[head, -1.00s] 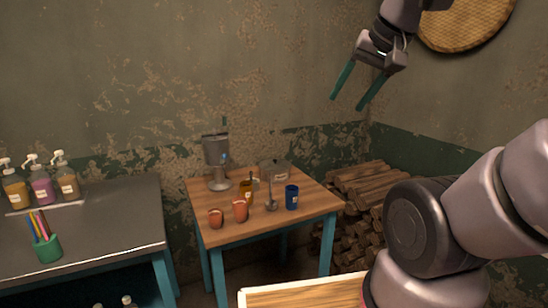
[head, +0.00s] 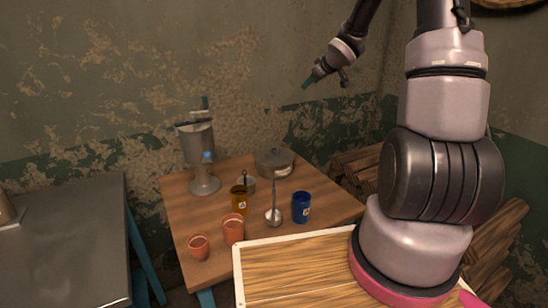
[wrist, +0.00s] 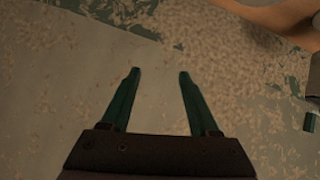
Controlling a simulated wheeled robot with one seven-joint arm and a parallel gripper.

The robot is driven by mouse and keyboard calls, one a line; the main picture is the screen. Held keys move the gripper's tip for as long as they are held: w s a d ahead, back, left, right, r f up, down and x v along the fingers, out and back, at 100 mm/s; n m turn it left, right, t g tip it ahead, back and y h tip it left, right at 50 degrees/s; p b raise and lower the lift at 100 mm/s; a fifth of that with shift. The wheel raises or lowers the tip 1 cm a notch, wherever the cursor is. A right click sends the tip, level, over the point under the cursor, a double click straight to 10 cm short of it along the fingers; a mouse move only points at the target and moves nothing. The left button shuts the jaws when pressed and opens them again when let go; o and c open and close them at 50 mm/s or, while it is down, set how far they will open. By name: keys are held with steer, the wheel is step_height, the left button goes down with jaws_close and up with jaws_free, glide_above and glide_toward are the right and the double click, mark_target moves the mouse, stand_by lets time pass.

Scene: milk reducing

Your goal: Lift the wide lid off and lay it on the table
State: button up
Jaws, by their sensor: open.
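A wide grey pot (head: 286,168) stands at the back of the wooden table (head: 185,215), and its flat grey top, which looks like the wide lid (head: 272,154), seems to rest level on it. It is small and I cannot make out a knob. My gripper (head: 308,82) is in the air well above and behind the pot, near the wall, touching nothing. In the wrist view my gripper (wrist: 160,72) has its two green fingers apart with nothing between them. The wrist view faces mostly wall, and the lid does not show there.
A tall metal dispenser (head: 198,145) stands left of the pot. A grey counter (head: 70,230) is at left, logs (head: 355,168) at right.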

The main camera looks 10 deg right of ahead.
steer(key=w+a+f+n+y, duration=0.2)
steer(key=w+f+y, duration=0.1)
steer(key=f, duration=0.6)
steer(key=n+g+y, duration=0.2)
steer(key=n+y, duration=0.2)
steer(key=y, duration=0.6)
glide_toward(267, 154)
steer(key=r, duration=0.1)
steer(key=w+d+r, duration=0.1)
steer(key=shift+r, duration=0.35)
steer(key=shift+s+a+f+n+g+y, duration=0.1)
steer(key=shift+s+f+n+g+y, duration=0.1)
steer(key=shift+s+n+g+y, duration=0.15)
steer(key=shift+a, duration=0.2)
steer(key=x, duration=1)
steer(key=shift+w+f, duration=0.15)
steer(key=shift+w, duration=0.1)
jaws_close()
